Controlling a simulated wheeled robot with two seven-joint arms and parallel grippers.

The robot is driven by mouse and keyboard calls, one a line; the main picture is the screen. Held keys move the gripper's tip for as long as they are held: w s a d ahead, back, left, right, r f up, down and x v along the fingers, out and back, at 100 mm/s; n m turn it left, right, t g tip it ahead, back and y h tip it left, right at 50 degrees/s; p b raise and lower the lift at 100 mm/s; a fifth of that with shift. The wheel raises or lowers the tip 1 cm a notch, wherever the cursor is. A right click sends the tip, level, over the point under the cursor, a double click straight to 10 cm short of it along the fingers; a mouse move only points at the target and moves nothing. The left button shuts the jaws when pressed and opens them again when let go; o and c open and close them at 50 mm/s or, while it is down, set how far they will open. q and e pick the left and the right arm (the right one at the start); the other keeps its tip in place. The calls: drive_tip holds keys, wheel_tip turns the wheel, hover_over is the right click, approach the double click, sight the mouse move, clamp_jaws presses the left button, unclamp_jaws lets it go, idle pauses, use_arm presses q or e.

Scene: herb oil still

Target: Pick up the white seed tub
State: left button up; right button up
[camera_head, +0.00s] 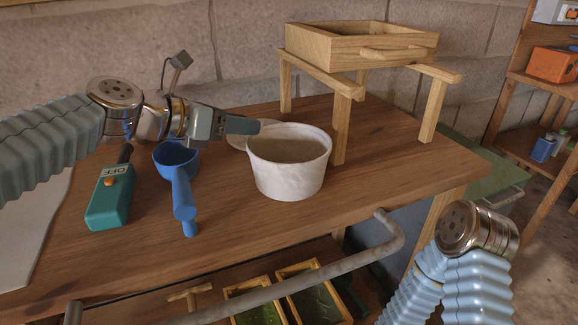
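The white seed tub (290,177) stands upright on the wooden table, right of the middle of the tabletop's left half. Its top is open and its inside looks greyish-brown. My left gripper (248,126) comes in from the left at the height of the tub's rim. Its fingertips are right by the tub's upper left rim; I cannot tell if they touch it. The fingers are seen side-on, so the gap between them is hidden. My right arm shows at the lower right, but its gripper does not show.
A blue scoop (183,198) and a teal switch box (110,200) marked OFF lie left of the tub. A wooden stand with a drawer-like tray (350,45) stands behind right. A metal rail (330,272) runs along the front.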

use_arm(q)
drive_tip(key=x, duration=0.5)
drive_tip(key=shift+s+d, duration=0.1)
drive_tip(key=shift+d, duration=0.2)
drive_tip(key=shift+c, duration=0.4)
clamp_jaws()
idle(0.6)
